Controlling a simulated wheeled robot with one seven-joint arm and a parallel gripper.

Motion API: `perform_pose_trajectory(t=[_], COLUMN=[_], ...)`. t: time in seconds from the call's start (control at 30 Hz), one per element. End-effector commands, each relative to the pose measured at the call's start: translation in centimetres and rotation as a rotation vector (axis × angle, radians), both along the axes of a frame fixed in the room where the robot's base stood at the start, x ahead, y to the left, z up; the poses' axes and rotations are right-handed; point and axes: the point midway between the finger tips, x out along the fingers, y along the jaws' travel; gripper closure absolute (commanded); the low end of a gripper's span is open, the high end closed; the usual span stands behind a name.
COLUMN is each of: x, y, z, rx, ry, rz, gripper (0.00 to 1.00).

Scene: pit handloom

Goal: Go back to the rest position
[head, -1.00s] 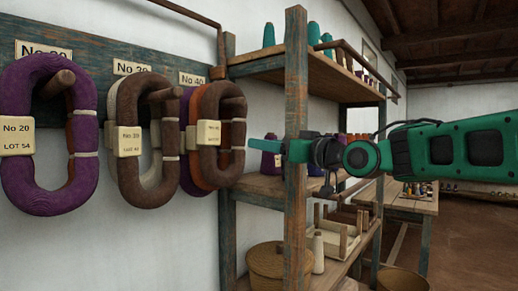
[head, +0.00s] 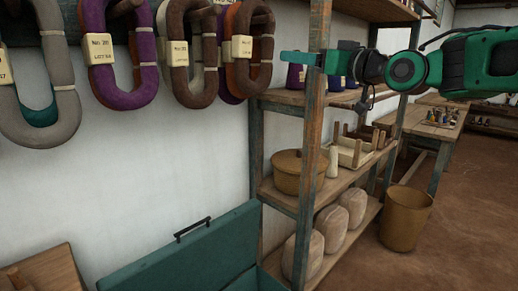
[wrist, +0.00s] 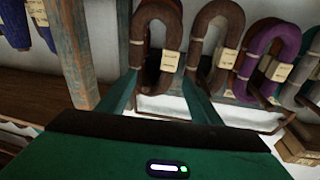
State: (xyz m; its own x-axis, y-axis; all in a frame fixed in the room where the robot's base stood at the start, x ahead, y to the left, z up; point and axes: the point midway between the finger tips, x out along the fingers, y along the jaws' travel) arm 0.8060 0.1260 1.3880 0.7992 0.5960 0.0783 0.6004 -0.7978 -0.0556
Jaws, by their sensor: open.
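My gripper (head: 284,58) is at the upper middle of the head view, by the front post of the shelf rack. Its green fingers look empty, and my arm reaches in from the right. In the wrist view my gripper (wrist: 160,88) shows its two fingers spread apart, with nothing between them but the background. Brown yarn hanks (wrist: 148,50) hang beyond the fingertips there. No rest position is marked in either view.
Labelled purple (head: 119,95), brown and grey hanks hang from the wall pegs. The wooden rack (head: 313,130) holds a lidded basket (head: 299,172) and several pale sacks (head: 331,229). A bin (head: 404,217) stands on the floor. A teal chest (head: 190,262) is at the bottom.

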Motion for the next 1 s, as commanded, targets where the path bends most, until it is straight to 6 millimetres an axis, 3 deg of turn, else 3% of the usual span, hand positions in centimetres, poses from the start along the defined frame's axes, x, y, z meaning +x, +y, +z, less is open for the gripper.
perform_pose_trajectory(t=[0.07, 0.27, 0.47, 0.63, 0.77, 0.87, 1.0], x=[0.1, 1.1, 0.1, -1.4, -4.0, -7.2, -12.9], y=[-0.2, -3.1, -6.3, -10.7, -15.5, -19.3, -23.9], z=[-0.3, -4.7, -8.6, -13.5, -18.9, -23.2, -28.8], rx=[-0.004, -0.066, -0.123, -0.178, -0.222, -0.246, -0.259], ry=[0.008, 0.119, 0.231, 0.379, 0.55, 0.704, 0.924], rz=[-0.006, -0.079, -0.159, -0.256, -0.36, -0.446, -0.558], gripper=[0.41, 0.41, 0.41, 0.41, 0.41, 0.41, 0.41])
